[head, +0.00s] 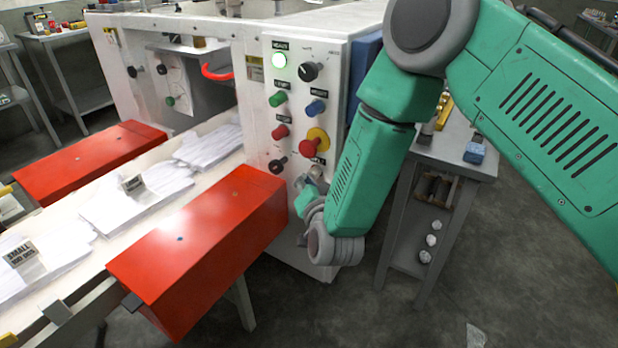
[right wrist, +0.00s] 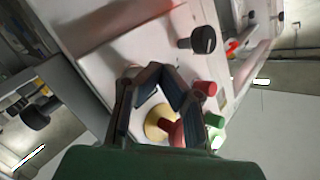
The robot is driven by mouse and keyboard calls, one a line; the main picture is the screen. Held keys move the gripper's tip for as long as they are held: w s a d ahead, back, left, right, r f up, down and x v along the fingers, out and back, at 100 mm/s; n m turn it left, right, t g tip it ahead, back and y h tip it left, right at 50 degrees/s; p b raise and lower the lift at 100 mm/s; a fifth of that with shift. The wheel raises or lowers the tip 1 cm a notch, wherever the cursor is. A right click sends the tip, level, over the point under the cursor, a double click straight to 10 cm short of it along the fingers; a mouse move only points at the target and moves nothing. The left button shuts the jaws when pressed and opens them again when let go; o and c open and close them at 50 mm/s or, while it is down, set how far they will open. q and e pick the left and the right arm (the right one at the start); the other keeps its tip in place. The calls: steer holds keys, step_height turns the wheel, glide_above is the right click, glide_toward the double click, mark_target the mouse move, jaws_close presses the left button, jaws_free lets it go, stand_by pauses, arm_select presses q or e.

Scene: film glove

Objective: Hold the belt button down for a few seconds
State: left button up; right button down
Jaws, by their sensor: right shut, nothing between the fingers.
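The machine's white control panel (head: 262,148) carries several buttons and knobs. I cannot tell for sure which is the belt button. A small label sits below the red mushroom button (head: 310,148) on its yellow disc, and my right gripper (head: 312,178) covers the spot beneath it. In the right wrist view my right gripper (right wrist: 157,72) is shut and empty, its tips close to the panel. My left gripper is in neither view.
A red box-shaped cover (head: 205,245) lies left of my gripper; a grey side table (head: 456,158) stands right.

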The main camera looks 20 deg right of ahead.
steer(key=shift+s, duration=0.1)
stand_by(0.7)
steer(key=shift+s+a, duration=0.45)
steer(key=shift+a, duration=0.2)
steer(key=s+a, duration=0.1)
steer(key=a, duration=0.1)
steer(key=s+a+p, duration=0.1)
steer(key=s+a, duration=0.1)
stand_by(0.4)
